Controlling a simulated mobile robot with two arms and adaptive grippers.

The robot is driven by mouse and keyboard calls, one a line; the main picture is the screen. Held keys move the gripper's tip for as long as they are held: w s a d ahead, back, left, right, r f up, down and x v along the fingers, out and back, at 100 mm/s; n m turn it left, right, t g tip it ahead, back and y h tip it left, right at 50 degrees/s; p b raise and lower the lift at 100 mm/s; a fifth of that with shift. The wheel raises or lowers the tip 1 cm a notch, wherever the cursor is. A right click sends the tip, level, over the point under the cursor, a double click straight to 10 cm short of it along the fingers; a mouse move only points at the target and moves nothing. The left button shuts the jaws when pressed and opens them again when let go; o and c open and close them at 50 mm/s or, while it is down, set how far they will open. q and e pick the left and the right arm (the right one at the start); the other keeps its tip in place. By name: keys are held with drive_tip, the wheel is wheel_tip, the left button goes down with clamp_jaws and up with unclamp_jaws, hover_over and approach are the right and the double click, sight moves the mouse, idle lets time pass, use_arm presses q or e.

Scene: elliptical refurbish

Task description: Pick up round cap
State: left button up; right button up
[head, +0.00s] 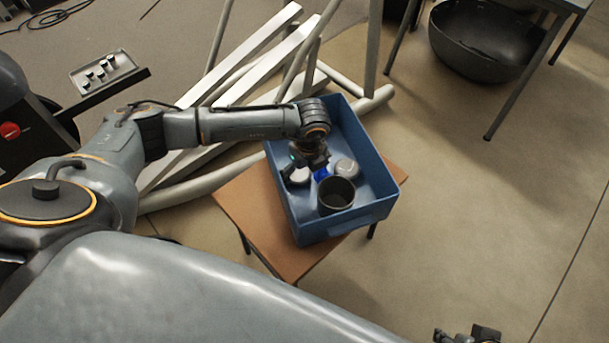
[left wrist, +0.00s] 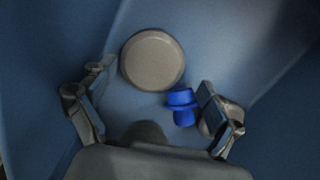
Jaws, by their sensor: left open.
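Two pale grey round caps lie in a blue bin. In the head view one cap (head: 346,168) is right of my left gripper (head: 309,163), and the other cap (head: 298,176) is just below it, partly covered. The left wrist view shows one cap (left wrist: 152,60) as a full disc, ahead of and between the spread fingers of my left gripper (left wrist: 155,80). My left gripper is open and appears empty. My right gripper (head: 470,335) is cut off at the bottom edge; its jaws are unclear.
A small blue part (head: 321,174) lies between the caps; it also shows in the left wrist view (left wrist: 182,105). A dark cup (head: 336,194) stands in the near end of the bin (head: 376,207). The bin's walls surround my left gripper. The bin rests on a brown stool (head: 245,206).

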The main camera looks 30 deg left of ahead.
use_arm(q)
drive_tip(key=shift+c, duration=0.2)
drive_tip(key=c, duration=1)
drive_tip(key=shift+o, duration=0.2)
drive_tip(key=shift+r, duration=0.15)
